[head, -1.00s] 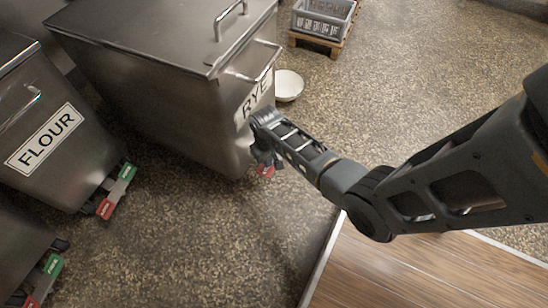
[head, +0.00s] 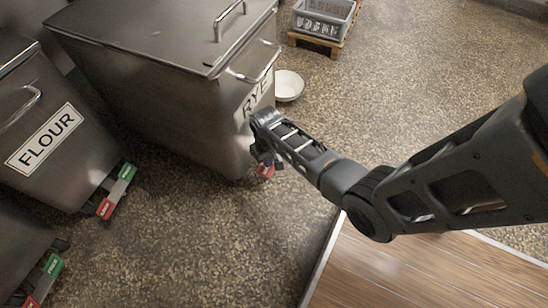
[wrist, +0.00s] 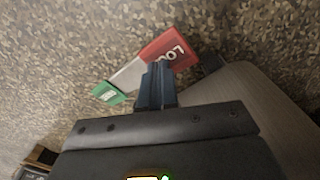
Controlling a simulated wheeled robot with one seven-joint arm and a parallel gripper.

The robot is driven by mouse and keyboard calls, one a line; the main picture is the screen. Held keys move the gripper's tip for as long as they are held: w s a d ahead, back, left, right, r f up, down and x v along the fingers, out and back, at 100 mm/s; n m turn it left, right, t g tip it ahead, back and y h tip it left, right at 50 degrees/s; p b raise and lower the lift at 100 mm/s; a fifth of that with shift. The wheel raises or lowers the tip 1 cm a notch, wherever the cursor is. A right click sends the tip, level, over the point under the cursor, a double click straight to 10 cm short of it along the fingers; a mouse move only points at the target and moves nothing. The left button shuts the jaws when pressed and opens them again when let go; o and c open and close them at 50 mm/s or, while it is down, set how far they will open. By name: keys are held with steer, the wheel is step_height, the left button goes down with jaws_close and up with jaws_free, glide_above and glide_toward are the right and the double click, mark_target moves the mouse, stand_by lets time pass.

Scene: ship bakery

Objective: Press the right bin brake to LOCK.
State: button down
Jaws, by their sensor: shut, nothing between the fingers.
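The right bin is the steel RYE bin (head: 170,95). Its brake pedal shows in the wrist view, with a red end (wrist: 168,48) lettered "LOC", a pale middle and a green end (wrist: 109,93). In the head view only the red end (head: 265,171) shows, below my gripper (head: 266,160). In the wrist view my gripper (wrist: 156,70) is shut and empty, its fingertips over the pedal at the inner edge of the red end. I cannot tell whether they touch it, or which way the pedal is tilted.
The FLOUR bin (head: 50,130) stands left with its own red and green pedal (head: 117,192). Another pedal (head: 43,281) is at lower left. A white bowl (head: 289,85) and a grey crate (head: 322,18) are behind. Speckled floor in front of the RYE bin is clear.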

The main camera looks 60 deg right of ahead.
steer(key=shift+f+b, duration=1.2)
steer(key=shift+f, duration=0.45)
stand_by(1.4)
step_height(320, 180, up, 7)
steer(key=p, duration=0.7)
steer(key=shift+p, duration=0.3)
stand_by(0.4)
